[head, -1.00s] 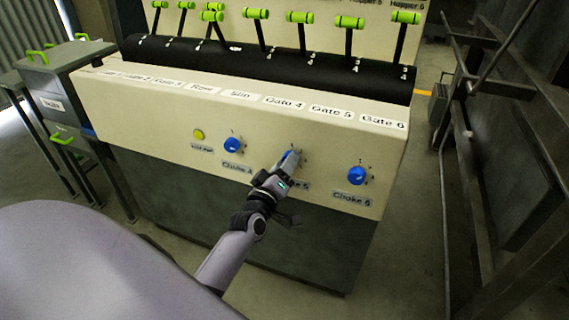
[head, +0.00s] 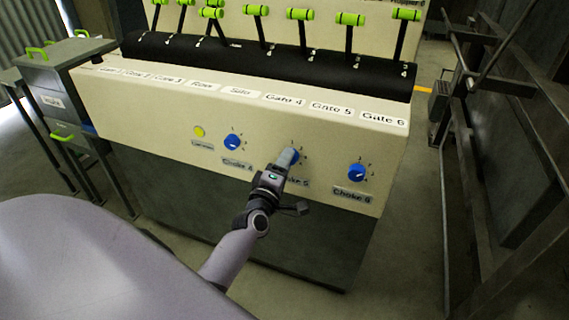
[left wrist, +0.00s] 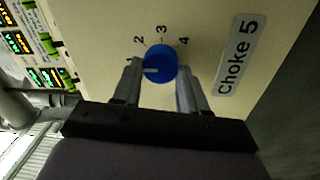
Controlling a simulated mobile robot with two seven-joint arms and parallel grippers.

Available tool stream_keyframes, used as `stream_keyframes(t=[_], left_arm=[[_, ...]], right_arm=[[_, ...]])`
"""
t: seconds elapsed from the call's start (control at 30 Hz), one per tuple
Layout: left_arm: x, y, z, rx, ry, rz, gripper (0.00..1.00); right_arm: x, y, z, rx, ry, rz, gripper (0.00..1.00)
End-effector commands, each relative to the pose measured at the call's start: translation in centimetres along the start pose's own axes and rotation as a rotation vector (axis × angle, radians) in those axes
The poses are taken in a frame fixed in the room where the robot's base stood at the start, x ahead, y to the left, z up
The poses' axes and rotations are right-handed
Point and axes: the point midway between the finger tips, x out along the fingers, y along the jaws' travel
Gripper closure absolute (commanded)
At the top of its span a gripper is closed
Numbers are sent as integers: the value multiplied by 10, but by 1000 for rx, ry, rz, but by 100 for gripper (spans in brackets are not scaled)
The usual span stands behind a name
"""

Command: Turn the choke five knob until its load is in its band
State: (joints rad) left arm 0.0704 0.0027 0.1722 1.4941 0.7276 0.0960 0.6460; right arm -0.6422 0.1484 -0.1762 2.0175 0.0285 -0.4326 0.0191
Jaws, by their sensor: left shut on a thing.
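The blue choke five knob (left wrist: 160,63) shows in the left wrist view beside the "Choke 5" label (left wrist: 241,55), with numbers 1 to 4 around it. Its pale pointer mark is turned towards the 1 side. My left gripper (left wrist: 160,75) is shut on the knob, one finger on each side. In the head view the left gripper (head: 287,156) covers much of the knob (head: 295,157) and part of its label. Lit bar displays (left wrist: 18,42) show at the left edge of the wrist view. I cannot tell which one is choke five's load. My right gripper is out of view.
Choke 4 (head: 232,142) and choke 6 (head: 357,173) knobs sit either side on the cream panel (head: 200,108). A yellow button (head: 199,131) is further left. Green-handled levers (head: 257,12) stand above.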

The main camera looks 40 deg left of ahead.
Motion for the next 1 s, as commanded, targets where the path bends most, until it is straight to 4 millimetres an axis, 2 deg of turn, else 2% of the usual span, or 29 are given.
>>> stream_keyframes(t=[0.33,0.37,0.43,0.77,1.0], left_arm=[[0,0,0,-9,0,0,88],[0,0,0,-9,0,0,54],[0,0,0,-9,0,0,32],[-1,0,0,-6,0,0,32],[-26,0,0,-6,0,-2,32]], right_arm=[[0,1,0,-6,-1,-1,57],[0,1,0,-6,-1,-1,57],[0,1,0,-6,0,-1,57],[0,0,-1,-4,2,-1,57],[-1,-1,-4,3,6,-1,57]])
